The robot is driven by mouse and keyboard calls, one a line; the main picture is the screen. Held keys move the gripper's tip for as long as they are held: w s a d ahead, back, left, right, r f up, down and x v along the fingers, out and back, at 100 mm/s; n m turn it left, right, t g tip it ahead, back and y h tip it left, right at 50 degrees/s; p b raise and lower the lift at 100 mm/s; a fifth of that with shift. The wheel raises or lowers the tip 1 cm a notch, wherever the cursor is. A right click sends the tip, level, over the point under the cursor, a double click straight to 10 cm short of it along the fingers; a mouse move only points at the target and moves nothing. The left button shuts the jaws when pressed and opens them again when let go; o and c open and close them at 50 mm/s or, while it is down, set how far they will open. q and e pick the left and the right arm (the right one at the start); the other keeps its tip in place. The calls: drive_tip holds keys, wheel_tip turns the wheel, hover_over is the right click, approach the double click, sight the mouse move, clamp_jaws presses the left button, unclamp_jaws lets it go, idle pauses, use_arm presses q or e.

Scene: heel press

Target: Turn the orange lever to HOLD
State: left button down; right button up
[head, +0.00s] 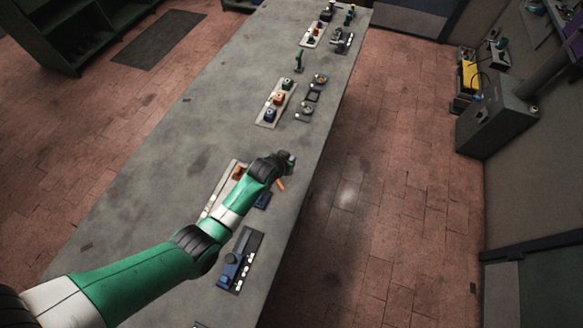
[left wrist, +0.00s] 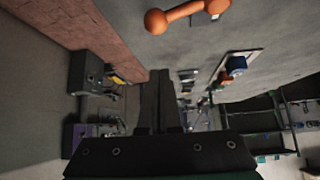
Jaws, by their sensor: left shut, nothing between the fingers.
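The orange lever (head: 281,184) shows in the head view as a small orange bar just below my left gripper (head: 286,160), near the bench's right edge. Its base is hidden by my left arm. In the left wrist view the orange lever (left wrist: 190,13) is a bar with round ends at the top edge, partly cut off. My left gripper's fingers (left wrist: 158,75) are shut and empty, pointing past the lever with a visible gap in that view. No HOLD mark can be read. My right gripper is in neither view.
A grey bench (head: 190,135) runs away from me. A dark plate with a blue device (head: 238,262) lies nearer. A pale board with several parts (head: 263,118) lies farther along. Open floor lies right of the bench.

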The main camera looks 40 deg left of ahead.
use_arm(q)
drive_tip(key=b+x, duration=0.5)
drive_tip(key=x, duration=0.1)
drive_tip(key=shift+w+f, duration=0.1)
drive_tip(key=shift+f, duration=0.35)
drive_tip(key=s+p, duration=0.2)
drive_tip(key=p, duration=0.1)
drive_tip(key=shift+s+d+r, duration=0.1)
drive_tip(key=shift+s+d, duration=0.25)
drive_tip(key=shift+d, duration=0.05)
drive_tip(key=shift+s+d+f, duration=0.1)
drive_tip(key=shift+s+f, duration=0.15)
drive_tip(key=shift+s, duration=0.2)
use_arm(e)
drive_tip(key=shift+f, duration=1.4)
